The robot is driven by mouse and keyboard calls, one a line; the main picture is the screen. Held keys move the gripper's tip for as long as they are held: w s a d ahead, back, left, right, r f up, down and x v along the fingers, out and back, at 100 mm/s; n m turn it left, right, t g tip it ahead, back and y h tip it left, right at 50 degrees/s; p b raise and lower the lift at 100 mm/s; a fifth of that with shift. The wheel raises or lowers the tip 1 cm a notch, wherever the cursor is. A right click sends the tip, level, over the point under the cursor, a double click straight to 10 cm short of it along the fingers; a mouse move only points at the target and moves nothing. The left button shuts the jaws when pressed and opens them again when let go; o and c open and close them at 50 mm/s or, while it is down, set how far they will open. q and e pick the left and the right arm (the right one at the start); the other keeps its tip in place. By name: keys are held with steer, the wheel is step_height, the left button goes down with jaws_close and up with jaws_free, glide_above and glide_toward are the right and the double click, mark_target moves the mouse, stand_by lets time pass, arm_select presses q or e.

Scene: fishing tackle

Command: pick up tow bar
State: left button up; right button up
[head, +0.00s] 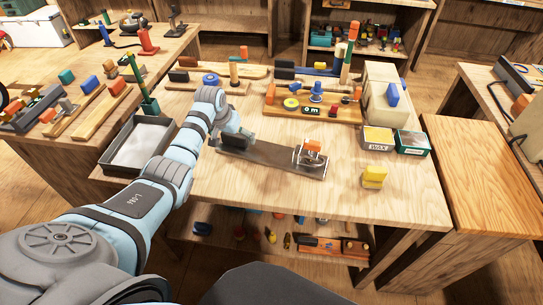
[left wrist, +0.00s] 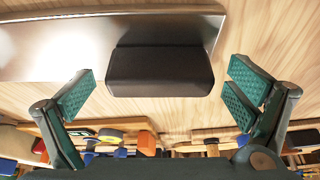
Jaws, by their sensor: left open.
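A long flat grey metal bar (head: 268,154) lies on the wooden table; it looks like the tow bar, though I cannot be sure. A metal fitting with an orange part (head: 312,150) is at its right end. A black block (left wrist: 160,71) sits at its other end in the left wrist view. My left gripper (head: 240,136) is over that left end in the head view. In the left wrist view its green-padded fingers (left wrist: 160,93) are open and apart, one to each side of the black block, not touching it. My right gripper is not in view.
A wooden board with small parts (head: 300,113) lies behind the bar. A grey tray (head: 112,163) is at left. The table front is clear.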

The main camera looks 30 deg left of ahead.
arm_select(q)
steer(key=shift+w+f, duration=0.15)
steer(key=shift+f, duration=0.1)
steer(key=c, duration=1.4)
steer(key=shift+r, duration=0.1)
steer(key=shift+c, duration=1.1)
steer(key=shift+r, duration=0.1)
